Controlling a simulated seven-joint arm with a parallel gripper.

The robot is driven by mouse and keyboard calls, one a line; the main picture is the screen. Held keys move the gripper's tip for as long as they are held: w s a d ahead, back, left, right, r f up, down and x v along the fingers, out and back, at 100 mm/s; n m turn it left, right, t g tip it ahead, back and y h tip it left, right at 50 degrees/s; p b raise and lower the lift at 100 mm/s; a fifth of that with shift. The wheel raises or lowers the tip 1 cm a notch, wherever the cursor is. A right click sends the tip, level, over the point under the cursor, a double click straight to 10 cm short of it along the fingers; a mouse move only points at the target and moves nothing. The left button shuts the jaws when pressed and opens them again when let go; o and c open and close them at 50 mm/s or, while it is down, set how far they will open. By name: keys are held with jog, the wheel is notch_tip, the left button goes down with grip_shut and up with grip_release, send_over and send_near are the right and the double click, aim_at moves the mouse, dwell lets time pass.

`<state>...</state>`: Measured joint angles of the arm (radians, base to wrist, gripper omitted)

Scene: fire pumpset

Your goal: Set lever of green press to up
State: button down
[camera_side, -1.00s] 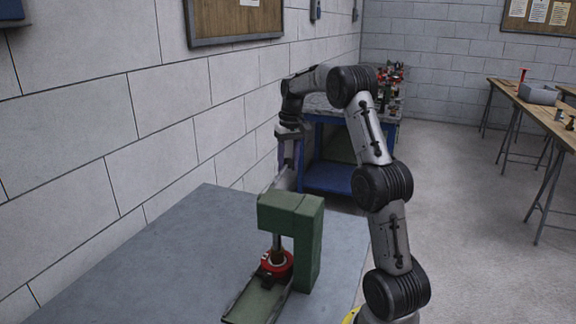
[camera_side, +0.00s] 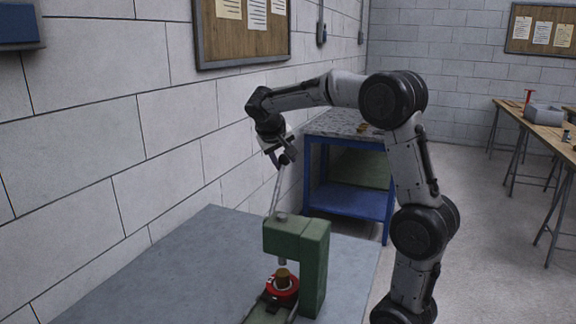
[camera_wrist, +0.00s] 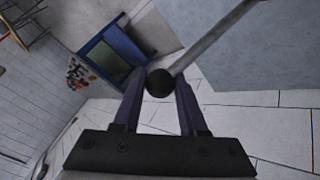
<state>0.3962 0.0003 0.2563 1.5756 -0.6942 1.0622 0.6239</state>
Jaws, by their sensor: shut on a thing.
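The green press (camera_side: 312,255) stands on the grey table. Its lever (camera_side: 277,188) is a thin metal rod that rises steeply from the top of the press, leaning a little right, and ends in a dark ball knob. My gripper (camera_side: 284,158) is at the top of the lever, shut on the knob. In the wrist view the black knob (camera_wrist: 159,83) sits between the two fingers of my gripper (camera_wrist: 160,95), with the rod (camera_wrist: 215,38) running to the upper right. A red ring part (camera_side: 283,291) with a brownish piece in it is under the press head.
The grey table (camera_side: 190,265) has free room left of the press. A block wall runs close behind on the left. A blue workbench (camera_side: 345,200) stands behind. Wooden tables are at the far right.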

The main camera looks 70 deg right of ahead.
jog(key=shift+a+r, duration=0.3)
jog(key=shift+a, duration=0.3)
jog(key=shift+a+r, duration=0.3)
jog(key=shift+a, duration=0.3)
jog(key=shift+c, duration=2.3)
grip_release()
jog(key=v, duration=1.4)
